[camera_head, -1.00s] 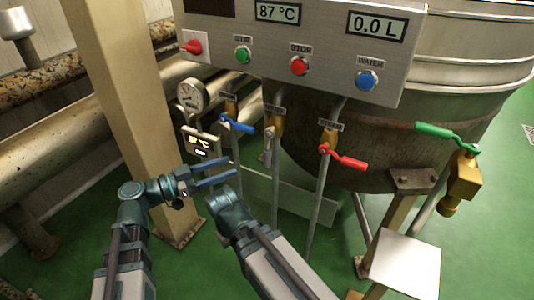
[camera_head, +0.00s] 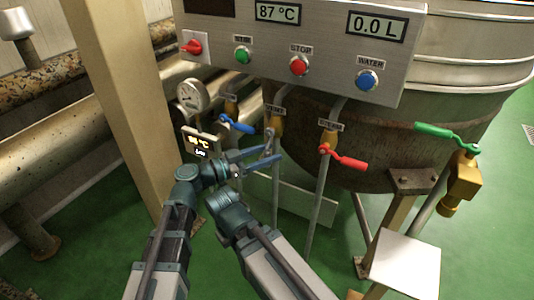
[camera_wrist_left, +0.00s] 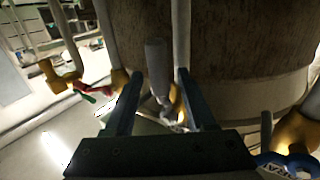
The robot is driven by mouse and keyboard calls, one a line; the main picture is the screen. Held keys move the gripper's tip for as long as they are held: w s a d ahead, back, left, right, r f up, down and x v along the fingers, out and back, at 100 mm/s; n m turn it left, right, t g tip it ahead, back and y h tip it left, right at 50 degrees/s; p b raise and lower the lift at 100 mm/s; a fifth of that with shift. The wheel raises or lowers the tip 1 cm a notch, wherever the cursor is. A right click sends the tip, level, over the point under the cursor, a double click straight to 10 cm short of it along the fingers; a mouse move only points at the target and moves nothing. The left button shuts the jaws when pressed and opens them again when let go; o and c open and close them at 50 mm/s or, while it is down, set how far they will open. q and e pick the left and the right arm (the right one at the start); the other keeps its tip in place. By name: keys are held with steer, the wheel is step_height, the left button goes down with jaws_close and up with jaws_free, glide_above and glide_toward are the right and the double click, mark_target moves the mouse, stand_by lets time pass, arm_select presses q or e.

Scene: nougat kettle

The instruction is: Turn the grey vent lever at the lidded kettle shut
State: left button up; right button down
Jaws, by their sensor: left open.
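The grey vent lever (camera_head: 268,143) hangs down at the middle brass valve (camera_head: 278,123) below the kettle's (camera_head: 390,155) control panel. In the left wrist view the grey lever (camera_wrist_left: 156,70) appears between the two fingers, with a vertical pipe just right of it. My left gripper (camera_head: 276,157) is open at the lever's lower end, one finger passing on each side in the picture. Contact cannot be told. My right arm shows at lower middle, but no fingers of its gripper are visible.
A blue lever (camera_head: 238,125) sits close on the left and a red lever (camera_head: 345,158) on the right. A green lever (camera_head: 447,135) is farther right. A gauge (camera_head: 192,95) and a small display (camera_head: 201,142) stand left. A beige post (camera_head: 120,90) rises behind my left arm.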

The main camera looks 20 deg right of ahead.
arm_select(q)
jaws_close()
stand_by(1.4)
